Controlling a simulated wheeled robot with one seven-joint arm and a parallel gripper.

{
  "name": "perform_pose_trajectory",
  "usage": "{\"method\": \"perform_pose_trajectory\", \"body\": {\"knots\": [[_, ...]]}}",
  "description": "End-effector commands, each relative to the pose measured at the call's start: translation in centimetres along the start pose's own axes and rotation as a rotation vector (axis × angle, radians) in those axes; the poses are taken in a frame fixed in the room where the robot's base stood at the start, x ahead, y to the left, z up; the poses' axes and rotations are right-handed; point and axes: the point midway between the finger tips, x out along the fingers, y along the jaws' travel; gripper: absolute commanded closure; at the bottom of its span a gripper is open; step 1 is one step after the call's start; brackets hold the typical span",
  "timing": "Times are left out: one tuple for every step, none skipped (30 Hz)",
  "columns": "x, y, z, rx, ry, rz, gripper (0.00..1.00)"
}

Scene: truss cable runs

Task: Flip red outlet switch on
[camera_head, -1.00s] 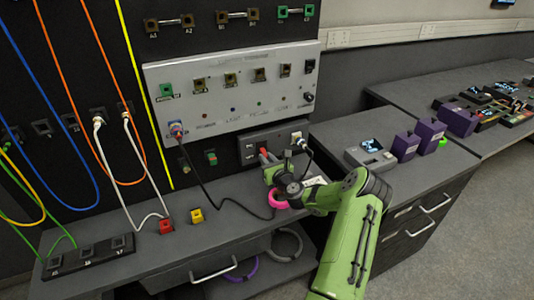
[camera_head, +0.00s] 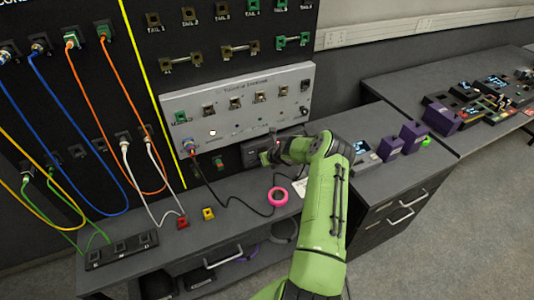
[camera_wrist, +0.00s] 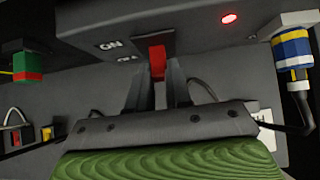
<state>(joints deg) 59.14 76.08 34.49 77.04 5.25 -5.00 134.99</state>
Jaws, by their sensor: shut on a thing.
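The red outlet switch (camera_wrist: 157,62) sits in a dark slot on the face of the grey outlet box, beside a white "ON" label (camera_wrist: 110,45). My gripper (camera_wrist: 158,88) has one finger on each side of the switch's lower end and is shut on it. In the head view my gripper (camera_head: 268,157) is at the front of the outlet box (camera_head: 251,154), and my wrist hides the switch there. A red light (camera_wrist: 229,17) glows on the box to the right of the switch.
A blue, yellow and white plug (camera_wrist: 292,52) with a dark cable stands close on the right. A red-and-green block (camera_wrist: 27,67) is at the left. A pink ring (camera_head: 278,197) and a dark cable (camera_head: 225,205) lie on the bench below my arm.

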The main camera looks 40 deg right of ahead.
Motion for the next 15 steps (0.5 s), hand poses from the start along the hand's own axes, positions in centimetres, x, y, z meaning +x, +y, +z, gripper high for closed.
{"method": "perform_pose_trajectory", "body": {"knots": [[-0.14,0.01,0.61,-0.001,0.026,-0.002,1.0],[-0.13,0.0,0.64,-0.001,0.046,-0.002,1.0],[-0.11,0.02,0.73,-0.001,0.07,-0.001,1.0],[-0.1,0.01,0.78,-0.001,0.088,-0.002,1.0],[-0.11,0.0,0.85,0.0,0.104,-0.002,1.0],[-0.12,-0.01,0.94,0.0,0.125,-0.002,1.0],[-0.11,0.02,0.99,0.0,0.138,-0.002,1.0],[-0.12,-0.03,1.05,0.0,0.151,-0.003,1.0],[-0.13,-0.02,1.11,0.0,0.166,-0.002,1.0],[-0.14,-0.03,1.14,0.0,0.177,-0.002,1.0],[-0.14,0.0,1.19,0.0,0.186,-0.002,1.0],[-0.15,0.0,1.25,0.0,0.197,-0.001,1.0],[-0.17,-0.02,1.26,0.0,0.204,-0.002,1.0],[-0.18,-0.02,1.26,0.0,0.211,-0.002,1.0],[-0.19,-0.05,1.32,0.001,0.217,-0.002,1.0]]}}
